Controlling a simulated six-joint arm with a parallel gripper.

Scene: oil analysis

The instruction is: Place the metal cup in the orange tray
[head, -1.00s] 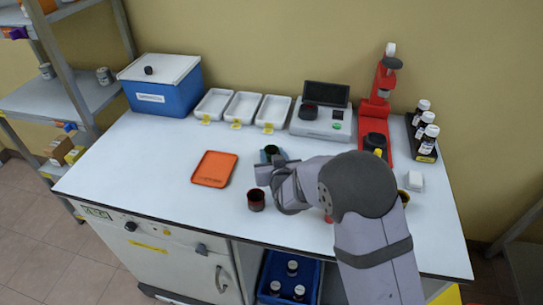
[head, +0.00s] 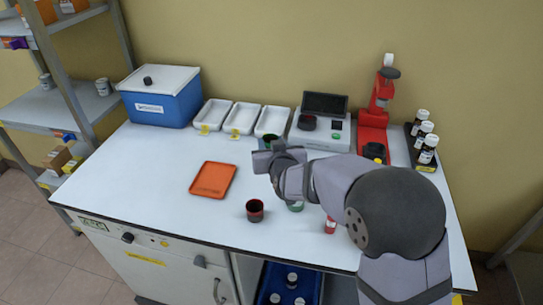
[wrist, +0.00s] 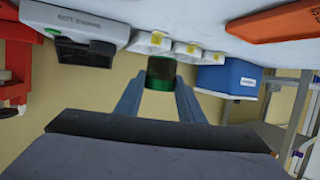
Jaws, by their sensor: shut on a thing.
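The metal cup (wrist: 161,73), dark with a green band, sits between the two fingers of my gripper (wrist: 160,98) in the wrist view, which is upside down. In the head view, my gripper (head: 264,152) is shut on the cup, and only a small dark green part of the cup (head: 268,138) shows behind it. The cup appears held above the table, right of and behind the orange tray. The orange tray (head: 213,179) lies flat and empty on the table. A corner of it shows in the wrist view (wrist: 270,25).
A dark cup with a red band (head: 255,211) stands in front of my gripper. A green item (head: 296,207) and a red item (head: 330,225) are partly hidden by my arm. White trays (head: 240,118) and a blue box (head: 160,105) line the back. The table around the orange tray is clear.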

